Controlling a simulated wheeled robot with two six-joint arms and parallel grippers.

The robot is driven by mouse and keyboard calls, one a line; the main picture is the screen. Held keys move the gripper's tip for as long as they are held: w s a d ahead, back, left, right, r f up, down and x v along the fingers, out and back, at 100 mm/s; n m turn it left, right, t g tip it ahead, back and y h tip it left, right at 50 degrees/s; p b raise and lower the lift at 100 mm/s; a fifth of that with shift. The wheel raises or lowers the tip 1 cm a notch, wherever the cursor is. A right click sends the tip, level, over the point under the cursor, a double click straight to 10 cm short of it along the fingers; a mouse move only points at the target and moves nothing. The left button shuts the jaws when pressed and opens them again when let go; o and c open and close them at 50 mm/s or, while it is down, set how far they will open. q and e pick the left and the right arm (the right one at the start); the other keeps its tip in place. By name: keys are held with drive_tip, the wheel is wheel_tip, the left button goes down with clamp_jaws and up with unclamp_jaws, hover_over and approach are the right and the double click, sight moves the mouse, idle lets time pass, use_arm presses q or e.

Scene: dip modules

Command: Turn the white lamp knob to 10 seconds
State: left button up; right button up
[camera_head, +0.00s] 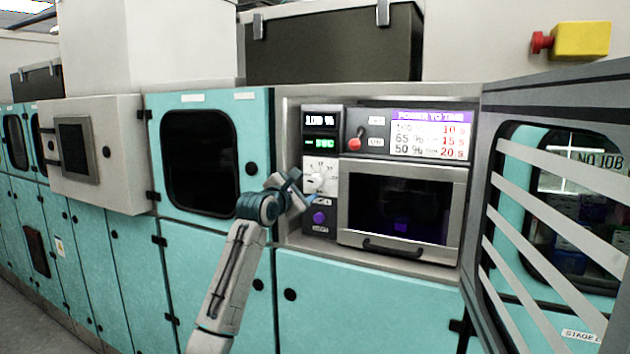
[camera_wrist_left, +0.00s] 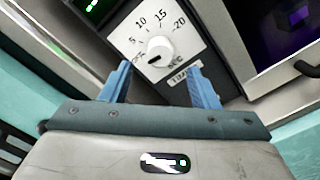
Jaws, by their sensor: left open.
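The white knob (camera_wrist_left: 159,48) sits on a white dial plate marked OFF, 5, 10, 15 and 20, with a SEC label and a partly hidden TIMER label. A dark mark on the knob's lower left side appears to face toward OFF. The knob also shows small in the head view (camera_head: 313,181), partly beside my gripper. My left gripper (camera_wrist_left: 160,80) is open, its two blue fingers either side of and just short of the knob, not visibly touching it. In the head view my left gripper (camera_head: 296,186) is at the panel. My right gripper is not in view.
Above the dial, a display (camera_head: 320,121) reads 100 % with green SEC below. A red toggle switch (camera_head: 355,140) and a POWER TO TIME sign (camera_head: 430,135) pairing 100 with 10 s are beside it. A purple button (camera_head: 319,217) is below. An open door (camera_head: 550,190) stands right.

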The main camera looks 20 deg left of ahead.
sight(314, 182)
use_arm(q)
drive_tip(key=w+p, duration=0.1)
drive_tip(key=w, duration=0.4)
drive_tip(key=shift+w+d+r, duration=0.1)
drive_tip(key=shift+w, duration=0.25)
drive_tip(key=shift+w+p, duration=0.4)
drive_tip(key=shift+w, duration=0.45)
drive_tip(key=c, duration=1)
drive_tip(key=shift+o, duration=0.2)
